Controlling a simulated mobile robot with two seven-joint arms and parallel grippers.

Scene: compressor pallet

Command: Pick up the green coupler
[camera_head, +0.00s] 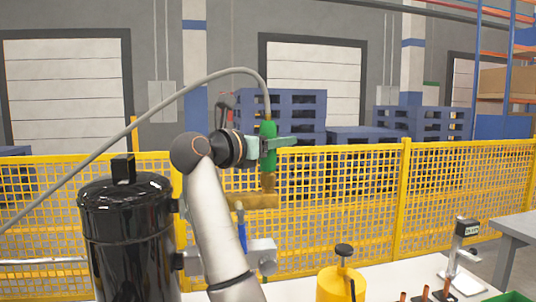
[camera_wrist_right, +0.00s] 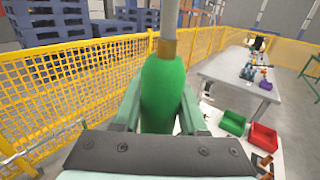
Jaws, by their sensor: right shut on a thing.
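The green coupler (camera_head: 268,146) is upright in the jaws of my right gripper (camera_head: 272,143), with a grey hose rising from its top and curving away to the left. A brass-coloured end shows below it in the head view. In the right wrist view, the green coupler (camera_wrist_right: 165,92) stands between the two pale green fingers (camera_wrist_right: 160,108), with a brass collar at its top. The right gripper is shut on it and holds it in the air, above the height of the black compressor tank. The left gripper is not in view.
The black compressor tank (camera_head: 128,235) stands at the left. A yellow canister (camera_head: 340,284) and copper stubs (camera_head: 424,294) are on the white surface at lower right. A yellow mesh fence (camera_head: 350,200) runs behind. The wrist view shows a green bin (camera_wrist_right: 232,122) and a red bin (camera_wrist_right: 263,137).

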